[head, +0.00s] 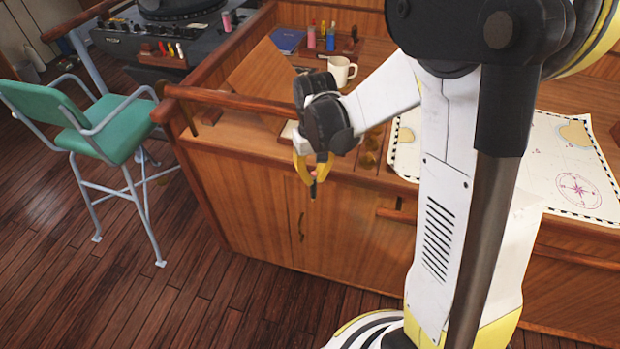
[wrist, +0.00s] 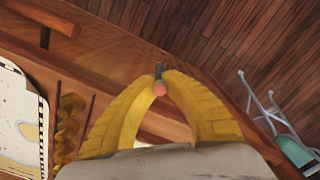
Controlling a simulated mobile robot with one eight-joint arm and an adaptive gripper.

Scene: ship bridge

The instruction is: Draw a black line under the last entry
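My gripper (head: 313,172) is shut on a small slim pen or marker (head: 313,189), held point-down in front of the desk's front edge. In the wrist view the fingertips (wrist: 160,82) close around it; a pinkish round end (wrist: 159,88) and a dark part (wrist: 158,69) show. Its ink colour cannot be told for sure. No written entry or line can be read in either view. A pale, paper-like edge (head: 289,130) shows just behind my gripper, mostly hidden. A tilted wooden board (head: 265,78) stands behind it on the desk.
The wooden desk has a front rail (head: 235,100), a white mug (head: 341,71), a blue book (head: 287,40) and a pen holder (head: 342,46). A chart (head: 575,160) lies to the right. A green chair (head: 100,125) stands at left. The floor in front is clear.

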